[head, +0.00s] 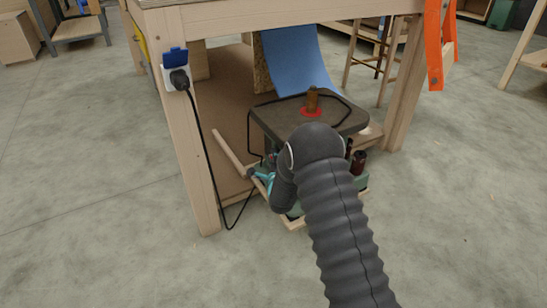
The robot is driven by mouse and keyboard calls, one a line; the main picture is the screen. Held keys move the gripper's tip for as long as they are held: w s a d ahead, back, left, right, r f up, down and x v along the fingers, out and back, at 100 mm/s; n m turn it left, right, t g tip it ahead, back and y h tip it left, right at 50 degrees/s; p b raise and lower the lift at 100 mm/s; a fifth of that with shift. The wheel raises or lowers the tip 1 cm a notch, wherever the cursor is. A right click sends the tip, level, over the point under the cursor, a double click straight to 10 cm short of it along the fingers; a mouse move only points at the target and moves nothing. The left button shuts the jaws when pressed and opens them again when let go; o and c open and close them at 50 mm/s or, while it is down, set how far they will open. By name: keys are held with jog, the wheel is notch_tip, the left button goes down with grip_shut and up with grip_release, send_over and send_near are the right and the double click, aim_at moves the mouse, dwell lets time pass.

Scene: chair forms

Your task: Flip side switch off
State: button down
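A bench machine with a dark grey tabletop (290,117) stands low under a wooden workbench. A brown spindle (312,98) rises through a red ring on its top. Part of its green body (361,184) shows at the right, below the tabletop. My arm in a dark ribbed sleeve covers much of the machine's front. My gripper (263,178), with teal parts showing, is at the machine's lower left side, below the tabletop. Its fingers are too small and partly covered to tell open from shut. I cannot make out the side switch; it may be hidden behind my gripper.
A black cable (211,154) hangs from a plug in a socket (176,76) on the bench leg (190,140) and loops toward the machine. A wooden bar (227,151) sticks out left of my gripper. Orange straps (435,50) hang at right. Open floor lies in front.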

jog(key=shift+f+n, duration=0.1)
jog(key=shift+n, duration=0.2)
jog(key=n+t, duration=0.1)
jog(key=n, duration=0.1)
jog(key=f+n, duration=0.1)
jog(key=n, duration=0.1)
jog(key=shift+s+a+f+t+y, duration=0.1)
jog(key=shift+f+t+y, duration=0.05)
jog(key=shift+t+y, duration=0.25)
jog(key=n+y, duration=0.1)
jog(key=n, duration=0.2)
jog(key=f+n+t+y, duration=0.1)
jog(key=n, duration=0.2)
jog(key=shift+f, duration=0.1)
jog(key=c, duration=1)
grip_release()
